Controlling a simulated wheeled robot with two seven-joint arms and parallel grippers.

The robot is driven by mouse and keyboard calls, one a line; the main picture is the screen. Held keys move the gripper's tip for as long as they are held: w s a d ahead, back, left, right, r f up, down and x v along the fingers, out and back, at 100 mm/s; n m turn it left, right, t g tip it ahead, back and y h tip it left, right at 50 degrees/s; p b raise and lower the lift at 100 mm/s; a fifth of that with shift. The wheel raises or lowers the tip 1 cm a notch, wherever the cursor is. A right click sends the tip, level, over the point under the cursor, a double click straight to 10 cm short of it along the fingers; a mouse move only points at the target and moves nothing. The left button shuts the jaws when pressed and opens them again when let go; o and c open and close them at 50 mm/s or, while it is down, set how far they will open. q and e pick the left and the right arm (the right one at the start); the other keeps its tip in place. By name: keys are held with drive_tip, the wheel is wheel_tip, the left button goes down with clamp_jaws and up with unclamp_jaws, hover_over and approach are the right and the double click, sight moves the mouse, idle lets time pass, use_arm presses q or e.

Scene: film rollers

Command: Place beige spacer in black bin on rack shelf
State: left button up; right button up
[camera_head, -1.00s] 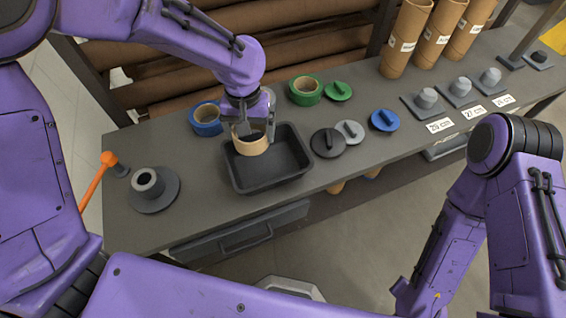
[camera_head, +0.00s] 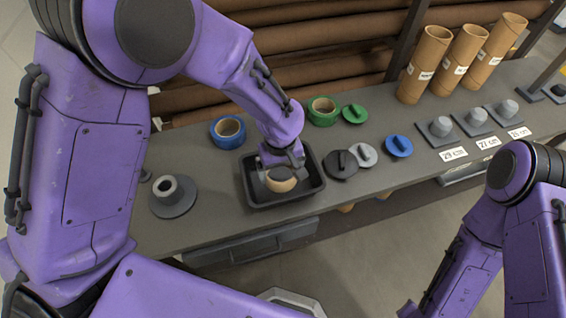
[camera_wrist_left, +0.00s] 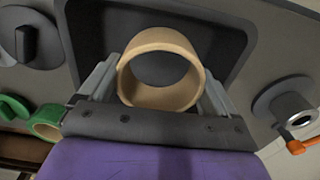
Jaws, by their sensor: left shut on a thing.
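The beige spacer (camera_head: 281,182) is a short hollow ring. My left gripper (camera_head: 281,168) is shut on it, down inside the black bin (camera_head: 285,200) on the grey bench, and partly covers it in the head view. In the left wrist view the spacer (camera_wrist_left: 165,97) sits between the two fingers, with its round opening showing and the bin's dark floor (camera_wrist_left: 90,30) around it. Whether the spacer touches the bin floor is unclear. My right arm is at the right of the head view, but its gripper is not seen.
A blue roll (camera_head: 228,131) and a green roll (camera_head: 322,110) stand behind the bin. Black (camera_head: 341,164), grey (camera_head: 364,155) and blue (camera_head: 399,146) discs lie right of it. A grey flanged hub (camera_head: 173,195) stands left. Upright brown tubes (camera_head: 424,65) stand at the back right.

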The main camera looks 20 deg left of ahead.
use_arm(q)
drive_tip(key=f, duration=0.1)
drive_tip(key=w+f, duration=0.1)
drive_tip(key=f, duration=0.1)
drive_tip(key=f+p, duration=0.1)
drive_tip(key=shift+w+a+f, duration=0.2)
drive_tip(key=shift+w, duration=0.1)
drive_tip(key=shift+f, duration=0.45)
drive_tip(key=shift+f, duration=0.1)
drive_tip(key=o, duration=0.8)
wheel_tip(320, 180, up, 12)
drive_tip(key=shift+r+b, duration=0.2)
drive_tip(key=shift+b, duration=0.4)
